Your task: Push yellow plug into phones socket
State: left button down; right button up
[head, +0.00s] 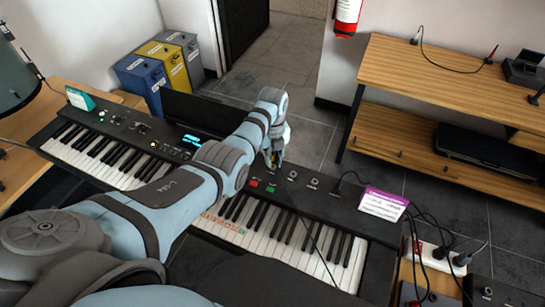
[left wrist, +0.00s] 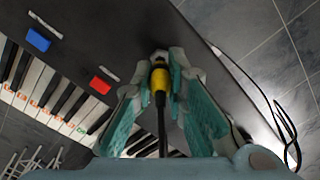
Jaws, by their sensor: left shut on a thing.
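My left gripper (head: 273,161) is over the top panel of the nearer keyboard (head: 350,222). In the left wrist view my left gripper (left wrist: 160,82) is shut on the yellow plug (left wrist: 159,80), with its black cable (left wrist: 162,128) trailing back between the fingers. The plug's front end meets a pale ring-like spot (left wrist: 159,55) on the dark panel. I cannot tell whether it is inside a socket, or which socket that is. Round sockets (head: 314,183) show on the panel to the right of the gripper; their labels are too small to read. My right gripper is not in view.
A purple-and-white card (head: 383,204) stands at the panel's right end, near a power strip (head: 432,257) with several cables. A wooden shelf (head: 462,90) stands at the back right. Coloured bins (head: 165,62) are at the back left.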

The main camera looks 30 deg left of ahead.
pick_arm(q)
jog(key=shift+f+b, duration=0.65)
jog(key=shift+f, duration=0.2)
jog(key=shift+s, duration=0.1)
jog(key=c, duration=1.5)
grip_release()
jog(key=shift+f, duration=0.15)
jog(key=shift+c, duration=0.2)
